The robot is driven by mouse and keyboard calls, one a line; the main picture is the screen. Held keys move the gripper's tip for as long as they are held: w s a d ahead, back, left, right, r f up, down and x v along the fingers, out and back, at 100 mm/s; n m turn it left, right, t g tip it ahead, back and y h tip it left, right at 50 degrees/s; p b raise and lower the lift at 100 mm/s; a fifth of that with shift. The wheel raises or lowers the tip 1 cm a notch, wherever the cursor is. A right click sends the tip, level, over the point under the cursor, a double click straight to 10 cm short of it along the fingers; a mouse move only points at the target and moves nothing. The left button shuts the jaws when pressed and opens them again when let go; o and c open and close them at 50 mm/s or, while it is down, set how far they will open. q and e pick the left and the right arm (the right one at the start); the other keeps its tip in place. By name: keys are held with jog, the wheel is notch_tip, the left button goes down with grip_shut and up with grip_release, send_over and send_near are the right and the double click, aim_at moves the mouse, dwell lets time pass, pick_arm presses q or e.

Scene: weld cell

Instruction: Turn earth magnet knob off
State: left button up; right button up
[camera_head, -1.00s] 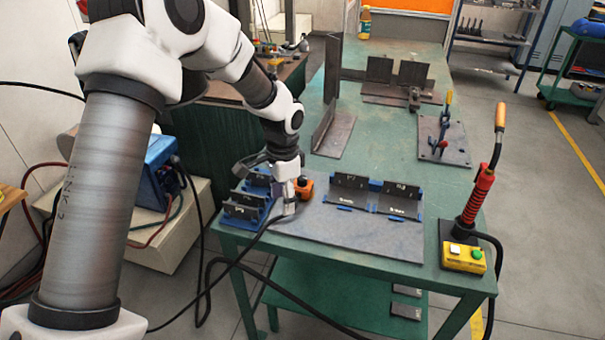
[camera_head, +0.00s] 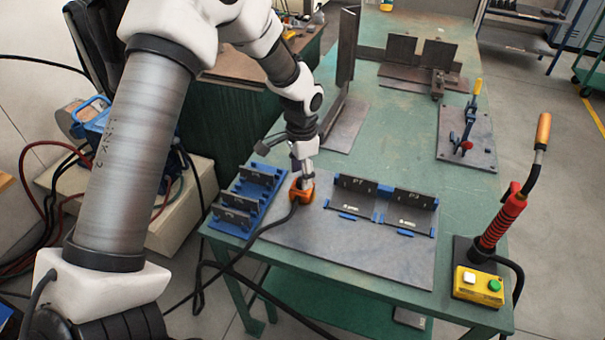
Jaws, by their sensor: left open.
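The earth magnet (camera_head: 301,195) is an orange block with a black cable, sitting at the left edge of the grey steel plate (camera_head: 350,252) on the green table. My left gripper (camera_head: 307,181) points down at the top of the magnet from above and behind. It is open, with its fingertips at or just over the magnet's top. The knob is hidden or too small to make out, and I cannot tell whether the fingers touch it. My right gripper is not in view.
A blue rack (camera_head: 240,205) of dark plates stands just left of the magnet. Blue-edged angle pieces (camera_head: 382,200) sit to its right. A welding torch (camera_head: 510,210) stands upright behind a yellow button box (camera_head: 478,287). The black cable loops over the table's front edge.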

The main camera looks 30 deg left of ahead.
pick_arm(q)
jog(key=shift+w+a+f, duration=0.1)
jog(key=shift+w+f, duration=0.15)
jog(key=shift+f, duration=0.7)
jog(key=shift+s+r, duration=0.1)
jog(key=shift+s, duration=0.1)
grip_shut()
